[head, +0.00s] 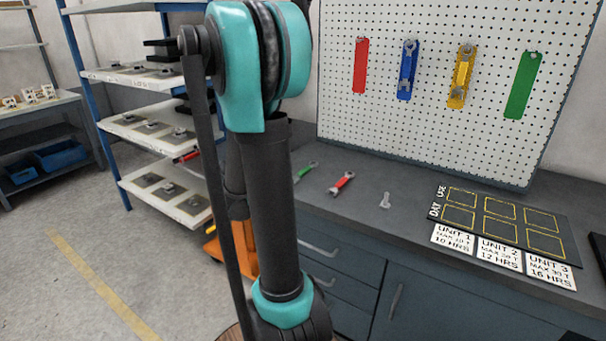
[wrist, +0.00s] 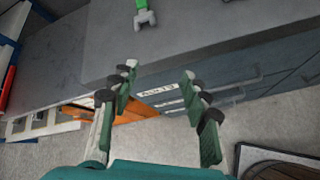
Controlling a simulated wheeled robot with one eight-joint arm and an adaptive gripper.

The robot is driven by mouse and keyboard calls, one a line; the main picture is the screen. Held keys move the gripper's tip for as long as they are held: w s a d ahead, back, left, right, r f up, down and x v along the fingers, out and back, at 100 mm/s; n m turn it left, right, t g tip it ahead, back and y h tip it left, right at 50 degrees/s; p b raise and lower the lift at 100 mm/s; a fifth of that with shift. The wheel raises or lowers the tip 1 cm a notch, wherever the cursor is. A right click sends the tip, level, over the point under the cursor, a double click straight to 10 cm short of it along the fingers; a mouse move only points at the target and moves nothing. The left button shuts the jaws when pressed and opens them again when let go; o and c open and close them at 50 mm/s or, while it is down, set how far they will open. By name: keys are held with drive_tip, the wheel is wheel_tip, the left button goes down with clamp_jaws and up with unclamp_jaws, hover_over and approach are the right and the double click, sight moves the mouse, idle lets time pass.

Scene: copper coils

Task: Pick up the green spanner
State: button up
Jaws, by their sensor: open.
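The green spanner (head: 306,171) lies on the grey worktop in the head view, just right of my arm, which may cover part of it. In the wrist view, a green spanner with a pale open jaw (wrist: 145,15) shows at the top edge, cut off by the frame. My gripper (wrist: 161,70) is open and empty, with its two fingers wide apart. Its fingertips overlap the worktop's front edge in the picture, below the spanner and apart from it. My gripper does not show in the head view.
A red spanner (head: 342,183) and a grey spanner (head: 385,200) lie farther right on the worktop (head: 410,180). A pegboard (head: 430,100) with coloured patches stands behind; blue and yellow hold spanners. A dark marked board (head: 500,217) lies at right. Shelves (head: 140,130) stand left.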

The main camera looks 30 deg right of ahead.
drive_tip(key=w+d+n+h, duration=0.1)
drive_tip(key=w+d+n, duration=0.1)
drive_tip(key=d, duration=0.3)
drive_tip(key=w+d+f+n+h, duration=0.1)
drive_tip(key=w+d+n, duration=0.1)
drive_tip(key=w+d, duration=0.2)
drive_tip(key=w+d+f+n+h, duration=0.1)
drive_tip(key=w+d, duration=0.2)
drive_tip(key=d, duration=0.2)
drive_tip(key=shift+w+d+n, duration=0.1)
drive_tip(key=shift+d+n, duration=0.25)
drive_tip(key=shift+n, duration=0.05)
drive_tip(key=shift+x, duration=2.8)
drive_tip(key=shift+c, duration=0.5)
clamp_jaws()
